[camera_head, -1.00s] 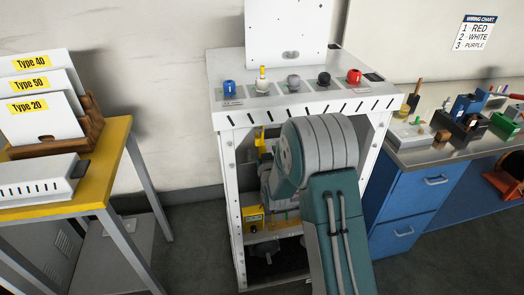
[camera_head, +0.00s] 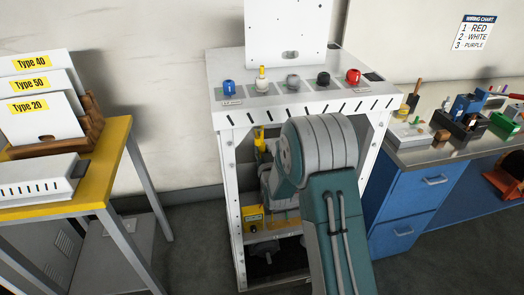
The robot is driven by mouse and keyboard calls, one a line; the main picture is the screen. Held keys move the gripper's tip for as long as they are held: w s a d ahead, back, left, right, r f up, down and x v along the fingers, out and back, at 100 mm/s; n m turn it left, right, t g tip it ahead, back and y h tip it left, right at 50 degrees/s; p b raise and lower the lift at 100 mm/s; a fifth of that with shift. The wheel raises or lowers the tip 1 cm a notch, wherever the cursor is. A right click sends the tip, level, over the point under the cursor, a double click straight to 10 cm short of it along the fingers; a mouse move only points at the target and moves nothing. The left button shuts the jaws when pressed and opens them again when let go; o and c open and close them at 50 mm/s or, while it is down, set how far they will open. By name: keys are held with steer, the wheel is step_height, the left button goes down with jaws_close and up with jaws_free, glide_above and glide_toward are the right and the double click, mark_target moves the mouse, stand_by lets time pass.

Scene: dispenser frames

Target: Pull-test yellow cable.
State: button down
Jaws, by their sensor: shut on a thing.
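A white dispenser frame (camera_head: 222,165) stands in the middle with a row of coloured plugs on its sloped top. The yellow plug (camera_head: 262,76) is upright in the second place from the left. Below the top, a yellow piece of cable (camera_head: 259,137) hangs inside the frame's open front. My gripper (camera_head: 262,152) is at this yellow cable, shut on it. My arm hides most of the gripper and much of the frame's inside, so the fingertips are hard to make out.
Blue (camera_head: 229,88), grey (camera_head: 293,82), black (camera_head: 324,79) and red (camera_head: 354,77) plugs share the top. A yellow box (camera_head: 253,218) sits low inside the frame. A yellow table (camera_head: 112,160) stands left; a blue cabinet (camera_head: 405,205) with tools stands close on the right.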

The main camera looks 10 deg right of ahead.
steer(key=shift+f, duration=0.35)
stand_by(0.4)
steer(key=shift+r, duration=0.15)
jaws_free()
steer(key=shift+w+a, duration=0.1)
steer(key=shift+w, duration=0.05)
steer(key=shift+r, duration=0.1)
steer(key=s, duration=1)
stand_by(0.7)
